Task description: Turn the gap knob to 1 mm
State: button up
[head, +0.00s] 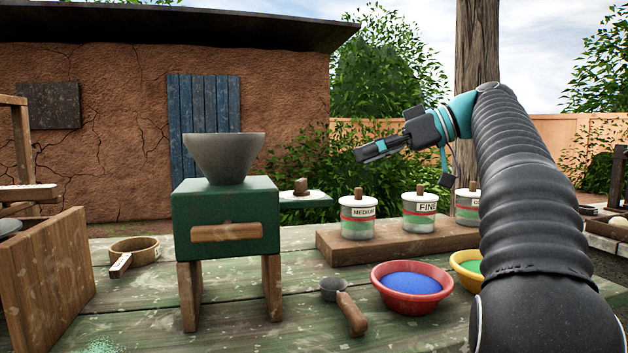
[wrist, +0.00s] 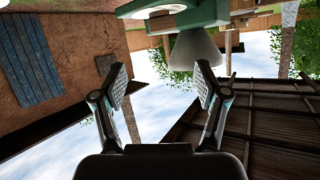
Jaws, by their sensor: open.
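The green mill (head: 226,220) stands on wooden legs on the table, with a grey hopper (head: 224,157) on top and a wooden bar across its front. A green side ledge (head: 308,201) juts out to its right and bears a small wooden knob (head: 300,186) on a pale plate, apparently the gap knob. Its scale marks are too small to read. My gripper (head: 362,153) is above and to the right of this knob, apart from it, pointing left. In the wrist view my gripper (wrist: 160,85) is open and empty. The upside-down mill (wrist: 218,14) and part of a pale dial (wrist: 160,12) show at the top edge.
Labelled tins, medium (head: 358,222) and fine (head: 419,218), stand on a wooden block (head: 345,252) below my gripper. A red bowl (head: 411,298) of blue powder, a yellow bowl (head: 466,260) and a scoop (head: 350,312) lie in front. A wooden crate (head: 50,285) stands left.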

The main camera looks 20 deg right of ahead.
aim_at(304, 180)
jog(key=shift+n, duration=0.8)
jog(key=x, duration=0.4)
jog(key=b+x, duration=0.1)
jog(key=x, duration=0.9)
jog(key=shift+s+a+b, duration=0.1)
jog(key=shift+s+b, duration=0.2)
jog(key=shift+f, duration=0.1)
jog(key=c, duration=1.2)
